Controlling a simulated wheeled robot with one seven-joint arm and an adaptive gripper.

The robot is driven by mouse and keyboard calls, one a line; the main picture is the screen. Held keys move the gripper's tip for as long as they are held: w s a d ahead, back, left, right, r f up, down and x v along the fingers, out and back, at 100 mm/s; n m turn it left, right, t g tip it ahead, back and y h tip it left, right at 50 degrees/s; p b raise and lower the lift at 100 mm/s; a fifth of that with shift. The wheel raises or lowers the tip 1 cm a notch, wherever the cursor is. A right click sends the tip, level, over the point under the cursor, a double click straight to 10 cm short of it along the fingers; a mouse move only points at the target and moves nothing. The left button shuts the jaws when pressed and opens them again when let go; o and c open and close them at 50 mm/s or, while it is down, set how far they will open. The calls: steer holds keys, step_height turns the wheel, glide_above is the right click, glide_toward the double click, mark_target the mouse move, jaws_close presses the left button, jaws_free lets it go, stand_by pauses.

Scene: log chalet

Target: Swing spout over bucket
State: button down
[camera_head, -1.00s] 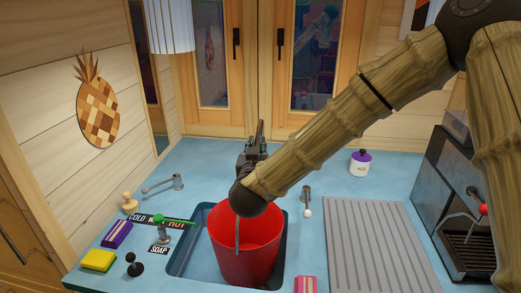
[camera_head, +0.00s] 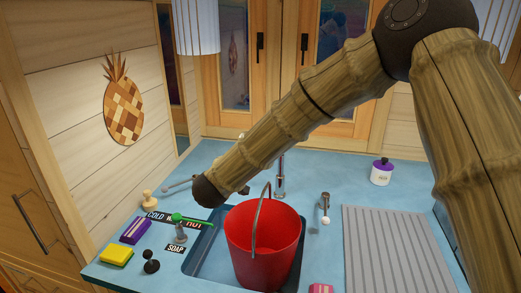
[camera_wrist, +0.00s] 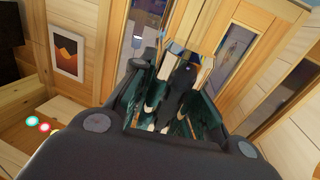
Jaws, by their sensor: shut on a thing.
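The red bucket (camera_head: 264,246) stands upright in the sink, with its wire handle raised. A metal spout (camera_head: 176,187) on a post lies at the left behind the sink, pointing left, away from the bucket. My dark wrist end covers its right part in the head view. My gripper (camera_wrist: 178,82) shows in the wrist view with its dark fingers close together. It is hidden behind my wrist in the head view, close to the spout. The contact itself is not visible.
A green-handled lever (camera_head: 188,219) stands left of the bucket. A black knob (camera_head: 151,262), sponges and a white jar (camera_head: 381,173) are around. The ribbed draining board (camera_head: 385,250) is bare.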

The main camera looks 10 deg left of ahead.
steer(key=shift+r, duration=0.15)
steer(key=c, duration=1.3)
jaws_free()
steer(key=v, duration=1.2)
steer(key=shift+f, duration=0.2)
steer(key=shift+a, duration=0.15)
